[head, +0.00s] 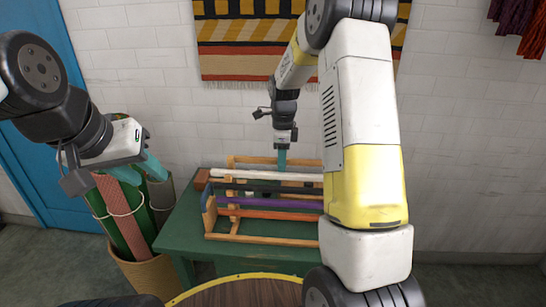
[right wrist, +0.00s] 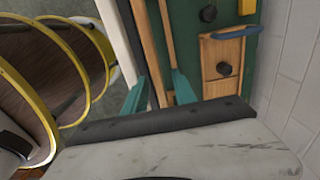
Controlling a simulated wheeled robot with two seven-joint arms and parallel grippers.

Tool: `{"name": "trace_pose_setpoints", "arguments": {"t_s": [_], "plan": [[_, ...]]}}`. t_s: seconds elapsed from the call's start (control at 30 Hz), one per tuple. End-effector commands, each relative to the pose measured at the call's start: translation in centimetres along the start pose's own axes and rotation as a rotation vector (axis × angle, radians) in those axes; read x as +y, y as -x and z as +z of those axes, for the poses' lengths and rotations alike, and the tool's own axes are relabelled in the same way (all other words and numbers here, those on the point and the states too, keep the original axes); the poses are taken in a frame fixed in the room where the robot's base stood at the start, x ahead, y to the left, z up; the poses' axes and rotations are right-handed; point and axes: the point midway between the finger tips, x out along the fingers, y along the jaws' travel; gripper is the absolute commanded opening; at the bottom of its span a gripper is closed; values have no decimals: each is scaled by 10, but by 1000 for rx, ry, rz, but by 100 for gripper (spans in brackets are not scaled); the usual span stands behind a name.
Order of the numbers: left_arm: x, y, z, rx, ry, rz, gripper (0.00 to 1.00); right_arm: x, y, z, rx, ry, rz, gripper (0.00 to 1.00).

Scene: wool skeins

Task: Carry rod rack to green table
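The wooden rod rack (head: 262,239) stands on the green table (head: 182,238), holding several long rods in white, dark, purple and orange. My right gripper (head: 282,158) points down at the rack's back side. In the right wrist view its teal fingers (right wrist: 161,88) stand apart on either side of a wooden rail (right wrist: 149,50); contact with the rail is not clear. The rack's end piece with a dark knob (right wrist: 222,62) also shows there. My left gripper (head: 138,172) is open and empty, left of the rack above a basket. My right arm hides the rack's right end.
A woven basket (head: 150,275) with green and reddish rolls stands left of the table. A round brown top with a yellow rim (head: 240,278) is in front. The white brick wall (head: 150,60) with a striped hanging (head: 245,55) is behind; a blue door (head: 45,190) is at left.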

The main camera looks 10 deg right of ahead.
Motion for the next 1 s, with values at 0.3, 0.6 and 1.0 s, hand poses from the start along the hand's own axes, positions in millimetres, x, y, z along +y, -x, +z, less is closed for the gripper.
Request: {"name": "trace_pose_setpoints", "arguments": {"t_s": [0.3,0.6,1.0], "plan": [[0,0,0,0,0,0,36,-1,62,0,-2,0,-7,33],[0,0,0,0,0,0,36,-1,110,0,-1,0,-3,33],[0,0,0,0,0,0,36,69,177,-17,-87,484,-149,33]]}}
